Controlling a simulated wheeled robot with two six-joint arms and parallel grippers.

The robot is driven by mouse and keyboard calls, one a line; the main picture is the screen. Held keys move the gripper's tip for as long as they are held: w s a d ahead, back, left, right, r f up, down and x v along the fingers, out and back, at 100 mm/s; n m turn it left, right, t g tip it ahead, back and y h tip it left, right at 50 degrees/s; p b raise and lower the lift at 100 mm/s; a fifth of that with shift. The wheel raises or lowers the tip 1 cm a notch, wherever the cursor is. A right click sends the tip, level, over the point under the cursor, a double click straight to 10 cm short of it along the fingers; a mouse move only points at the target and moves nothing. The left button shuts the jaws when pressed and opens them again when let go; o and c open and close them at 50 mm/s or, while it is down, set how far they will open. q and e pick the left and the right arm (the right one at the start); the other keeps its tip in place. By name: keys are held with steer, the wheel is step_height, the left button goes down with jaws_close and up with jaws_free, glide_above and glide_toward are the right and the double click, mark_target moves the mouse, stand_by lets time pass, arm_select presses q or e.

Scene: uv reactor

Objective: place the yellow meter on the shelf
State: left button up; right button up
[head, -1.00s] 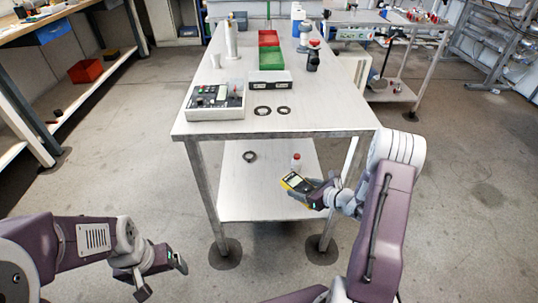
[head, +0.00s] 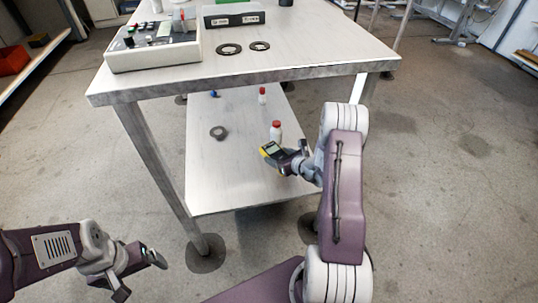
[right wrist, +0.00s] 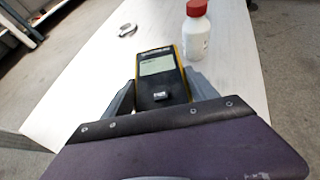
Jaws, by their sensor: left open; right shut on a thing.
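The yellow meter (head: 272,150), with a dark face and a pale screen, is held in my right gripper (head: 290,158). It also shows in the right wrist view (right wrist: 159,75), between the two fingers of the right gripper (right wrist: 160,92). The shelf (head: 235,180) is the pale lower board under the table. The meter is over the shelf's right part; whether it touches the board I cannot tell. My left gripper (head: 138,272) is open and empty at the lower left, away from the table.
On the shelf stand a white bottle with a red cap (head: 276,132), close beyond the meter, a smaller red-capped bottle (head: 262,96) and a dark ring (head: 218,132). The tabletop (head: 300,55) overhangs the shelf's back. The shelf's front left is clear.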

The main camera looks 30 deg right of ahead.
steer(key=shift+f+b, duration=1.35)
steer(key=shift+f, duration=1.4)
steer(key=o, duration=1.7)
steer(key=shift+r, duration=0.1)
steer(key=shift+c, duration=0.2)
arm_select(q)
step_height(320, 180, down, 4)
steer(key=shift+r, duration=0.2)
steer(key=shift+r, duration=0.1)
arm_select(e)
steer(key=shift+r, duration=0.1)
